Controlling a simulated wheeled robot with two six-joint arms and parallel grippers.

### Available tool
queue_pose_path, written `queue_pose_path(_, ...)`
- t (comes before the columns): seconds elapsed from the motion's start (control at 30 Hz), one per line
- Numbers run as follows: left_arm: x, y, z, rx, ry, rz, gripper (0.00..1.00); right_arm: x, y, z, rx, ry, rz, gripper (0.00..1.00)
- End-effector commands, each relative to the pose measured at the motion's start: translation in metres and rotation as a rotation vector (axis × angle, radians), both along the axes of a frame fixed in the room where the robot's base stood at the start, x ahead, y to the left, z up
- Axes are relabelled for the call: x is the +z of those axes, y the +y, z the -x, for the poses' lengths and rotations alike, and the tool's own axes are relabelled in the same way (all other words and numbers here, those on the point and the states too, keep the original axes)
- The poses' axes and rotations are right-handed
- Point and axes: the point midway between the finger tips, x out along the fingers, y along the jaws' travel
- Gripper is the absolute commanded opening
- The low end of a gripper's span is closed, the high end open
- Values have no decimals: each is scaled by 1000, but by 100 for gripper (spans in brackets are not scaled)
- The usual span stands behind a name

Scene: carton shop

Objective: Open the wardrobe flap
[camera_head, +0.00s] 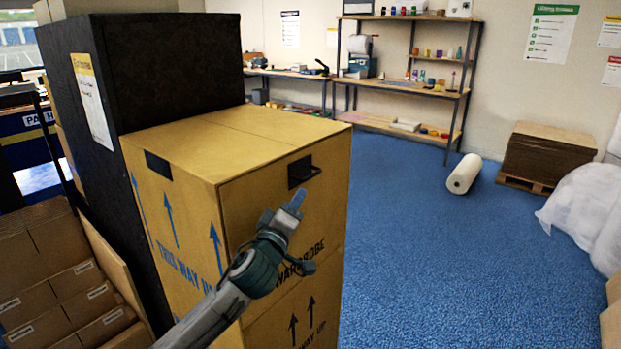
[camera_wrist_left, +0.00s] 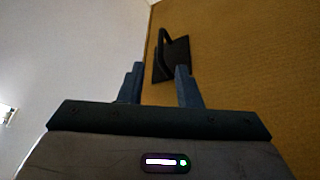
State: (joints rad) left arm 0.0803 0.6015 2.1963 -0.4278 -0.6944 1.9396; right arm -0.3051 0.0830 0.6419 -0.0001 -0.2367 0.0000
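The wardrobe is a tall tan carton (camera_head: 215,150) with a "WARDROBE" print and blue "THIS WAY UP" arrows. Its closed front face (camera_head: 310,215) carries a black handle (camera_head: 302,172) near the top edge. My left gripper (camera_head: 283,205) is just in front of this face, a little below and left of the handle. In the left wrist view, the fingers (camera_wrist_left: 160,68) are apart and empty. The handle (camera_wrist_left: 172,48) shows beyond the fingertips, nearer the right finger, with no clear contact. My right gripper is in neither view.
A tall black carton (camera_head: 175,60) stands behind and left of the wardrobe. Stacked brown boxes (camera_head: 65,290) fill the lower left. Blue floor (camera_head: 430,270) is open to the right. A white roll (camera_head: 464,174) and a cardboard stack (camera_head: 545,155) lie farther back.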

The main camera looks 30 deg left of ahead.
Motion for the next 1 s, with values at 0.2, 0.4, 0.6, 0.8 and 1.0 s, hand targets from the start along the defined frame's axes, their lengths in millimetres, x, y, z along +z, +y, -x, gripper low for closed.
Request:
queue_pose_path(0.2,12,8,-32,1,-1,7,31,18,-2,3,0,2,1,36)
queue_pose_path(0.4,19,17,-68,1,1,6,31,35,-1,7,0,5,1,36)
queue_pose_path(0.6,22,23,-92,1,2,4,31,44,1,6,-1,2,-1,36)
queue_pose_path(0.8,21,24,-99,0,1,3,31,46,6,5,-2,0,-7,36)
queue_pose_path(1.0,20,24,-99,0,2,2,31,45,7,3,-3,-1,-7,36)
